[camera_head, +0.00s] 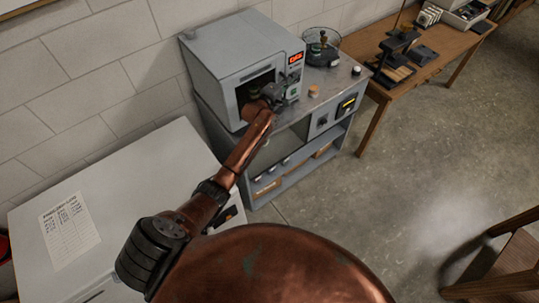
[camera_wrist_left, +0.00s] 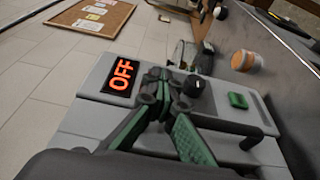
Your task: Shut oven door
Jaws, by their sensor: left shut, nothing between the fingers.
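The oven (camera_head: 222,60) is a grey box on top of a grey cabinet. Its dark opening (camera_head: 252,88) shows in its front, left of a control panel with a red lit display (camera_head: 295,58). I cannot make out the door apart from my arm, which covers part of the front. My left gripper (camera_head: 285,92) is shut and empty in front of the panel's lower part. In the left wrist view its fingertips (camera_wrist_left: 160,74) are together, between the display reading OFF (camera_wrist_left: 122,74) and a black knob (camera_wrist_left: 193,86). Contact cannot be told. My right gripper is not in view.
A green button (camera_wrist_left: 238,100) sits beside the knob. An orange-topped jar (camera_head: 313,91) and a round glass vessel (camera_head: 322,45) stand on the cabinet top, right of the oven. A wooden bench (camera_head: 440,45) stands further right.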

